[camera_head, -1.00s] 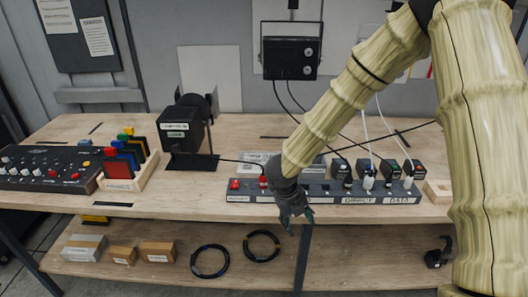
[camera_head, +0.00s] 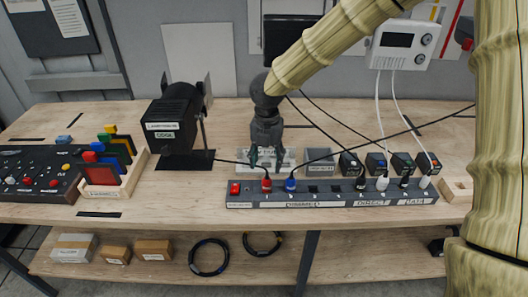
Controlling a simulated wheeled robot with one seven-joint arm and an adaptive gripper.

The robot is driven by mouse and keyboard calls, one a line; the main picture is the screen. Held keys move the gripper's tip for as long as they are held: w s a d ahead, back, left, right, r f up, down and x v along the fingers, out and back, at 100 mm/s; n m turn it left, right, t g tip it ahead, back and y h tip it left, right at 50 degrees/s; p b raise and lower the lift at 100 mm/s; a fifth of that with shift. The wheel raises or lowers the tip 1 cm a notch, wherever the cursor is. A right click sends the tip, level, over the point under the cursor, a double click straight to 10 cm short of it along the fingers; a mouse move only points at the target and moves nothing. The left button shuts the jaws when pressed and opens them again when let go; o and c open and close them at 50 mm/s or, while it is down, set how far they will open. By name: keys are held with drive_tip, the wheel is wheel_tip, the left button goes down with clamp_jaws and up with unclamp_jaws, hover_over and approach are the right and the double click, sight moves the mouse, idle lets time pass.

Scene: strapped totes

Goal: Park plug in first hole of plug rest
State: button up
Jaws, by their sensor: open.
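My gripper (camera_head: 266,160) points down, open, behind the left part of the dark power strip (camera_head: 330,194). I see nothing between its fingers. A red plug (camera_head: 267,185) and a blue plug (camera_head: 290,184) stand upright in the strip, just in front of the gripper, each with a black cable. Further right, black plugs and white plugs (camera_head: 382,183) sit in the strip's DIRECT and DATA parts. A small wooden block (camera_head: 456,189) with a recess lies past the strip's right end; I cannot tell whether it is the plug rest. Pale labelled pieces behind the strip are partly hidden by my gripper.
A black lamp (camera_head: 173,121) stands on a plate left of the gripper. A wooden rack (camera_head: 128,180) of coloured panels and a control desk (camera_head: 38,180) are further left. Cables cross the bench on the right. Coiled cables and boxes lie on the lower shelf.

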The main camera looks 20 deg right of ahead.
sight(268, 178)
drive_tip(key=f+p, duration=0.2)
drive_tip(key=f, duration=0.5)
drive_tip(key=shift+d+f, duration=0.2)
drive_tip(key=shift+s+f, duration=0.2)
drive_tip(key=shift+f, duration=0.1)
drive_tip(key=shift+w+f, duration=0.2)
drive_tip(key=shift+f, duration=0.7)
drive_tip(key=shift+s, duration=0.1)
drive_tip(key=shift+r, duration=0.1)
clamp_jaws()
drive_tip(key=shift+p, duration=0.3)
drive_tip(key=shift+r, duration=0.15)
